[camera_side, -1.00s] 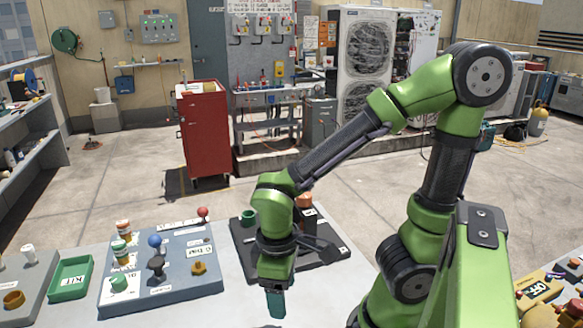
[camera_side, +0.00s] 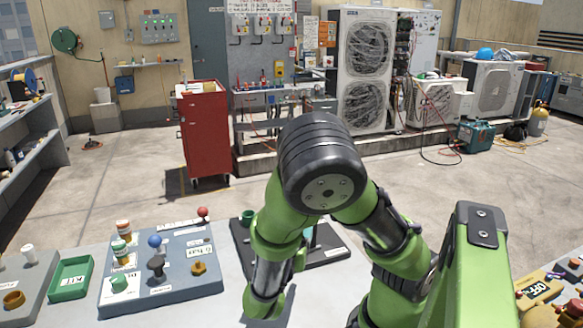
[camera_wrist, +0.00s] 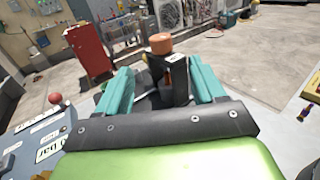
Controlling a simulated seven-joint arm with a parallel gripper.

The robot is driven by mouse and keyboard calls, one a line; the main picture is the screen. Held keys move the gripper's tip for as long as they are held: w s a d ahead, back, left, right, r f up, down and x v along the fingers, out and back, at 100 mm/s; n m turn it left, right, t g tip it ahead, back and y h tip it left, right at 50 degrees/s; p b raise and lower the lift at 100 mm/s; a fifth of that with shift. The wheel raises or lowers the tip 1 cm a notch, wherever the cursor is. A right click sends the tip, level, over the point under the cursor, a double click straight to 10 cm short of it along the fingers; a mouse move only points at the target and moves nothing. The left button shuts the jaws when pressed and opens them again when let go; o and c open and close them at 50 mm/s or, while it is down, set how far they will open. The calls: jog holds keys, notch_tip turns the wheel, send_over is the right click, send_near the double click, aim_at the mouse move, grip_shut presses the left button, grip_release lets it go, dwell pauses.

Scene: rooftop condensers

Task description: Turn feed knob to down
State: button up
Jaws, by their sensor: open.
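An orange knob (camera_wrist: 161,43) sits on top of an upright black block (camera_wrist: 172,72) with a small white label, too small to read. I take it for the feed knob but cannot confirm the name. My gripper (camera_wrist: 160,66) is open, its two teal fingers spread, with the block between or just beyond them in the wrist view. I cannot tell whether they touch it. In the side view my arm hides the knob and most of the gripper; a bit of teal finger shows. The dark panel (camera_side: 328,257) shows behind the arm.
A green round part (camera_side: 248,217) stands at the dark panel's left end. Left of it is a grey-blue panel (camera_side: 185,287) with a blue ball knob (camera_side: 155,241) and a red ball (camera_side: 202,212). A green tray (camera_side: 70,278) lies farther left.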

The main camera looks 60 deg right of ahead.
jog(key=w+d, duration=0.1)
jog(key=d, duration=0.8)
jog(key=w+d, duration=0.1)
jog(key=d, duration=0.3)
jog(key=shift+w+d, duration=0.3)
jog(key=shift+w, duration=0.05)
jog(key=c, duration=1)
